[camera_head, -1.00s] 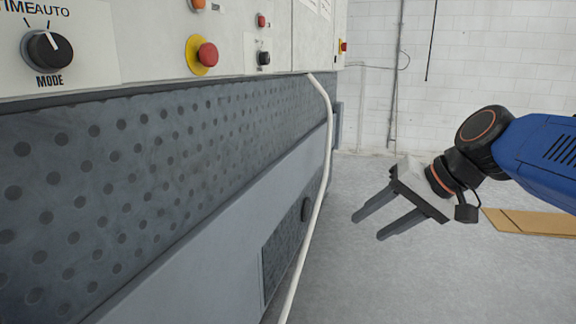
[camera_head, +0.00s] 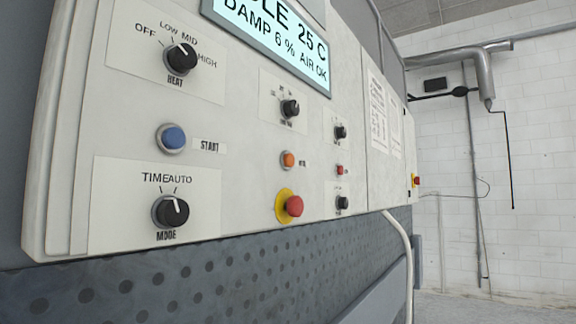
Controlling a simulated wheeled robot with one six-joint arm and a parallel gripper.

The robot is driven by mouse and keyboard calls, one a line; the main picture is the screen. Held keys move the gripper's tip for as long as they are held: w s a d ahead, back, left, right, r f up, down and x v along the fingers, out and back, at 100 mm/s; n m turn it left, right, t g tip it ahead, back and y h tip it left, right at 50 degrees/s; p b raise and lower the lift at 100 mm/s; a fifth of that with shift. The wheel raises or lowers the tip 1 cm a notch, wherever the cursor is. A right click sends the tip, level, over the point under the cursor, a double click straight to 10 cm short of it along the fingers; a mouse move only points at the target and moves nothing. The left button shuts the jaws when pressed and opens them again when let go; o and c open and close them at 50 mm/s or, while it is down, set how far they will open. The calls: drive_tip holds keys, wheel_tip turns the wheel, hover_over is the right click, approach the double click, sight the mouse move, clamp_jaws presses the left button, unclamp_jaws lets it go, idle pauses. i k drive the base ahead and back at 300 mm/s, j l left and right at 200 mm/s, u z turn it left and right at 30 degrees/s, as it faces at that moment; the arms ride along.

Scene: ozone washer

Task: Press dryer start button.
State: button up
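The start button (camera_head: 172,138) is a round blue button in a metal ring on the white control panel (camera_head: 240,205). A label reading START (camera_head: 209,146) sits just to its right. The heat knob (camera_head: 181,58) is above it and the mode knob (camera_head: 170,211) is below it. A display (camera_head: 275,40) at the top reads in part "25 C", "DAMP 6 %" and "AIR OK". My gripper is out of the frame, so its distance from the button cannot be seen.
An orange button (camera_head: 288,159), a red emergency stop (camera_head: 293,206) on a yellow ring and smaller knobs lie to the right. A pale hose (camera_head: 401,238) runs down beside the dark perforated front (camera_head: 250,282). A white block wall (camera_head: 540,150) stands behind.

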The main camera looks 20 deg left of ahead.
sight(174, 138)
drive_tip(key=u, duration=1.55)
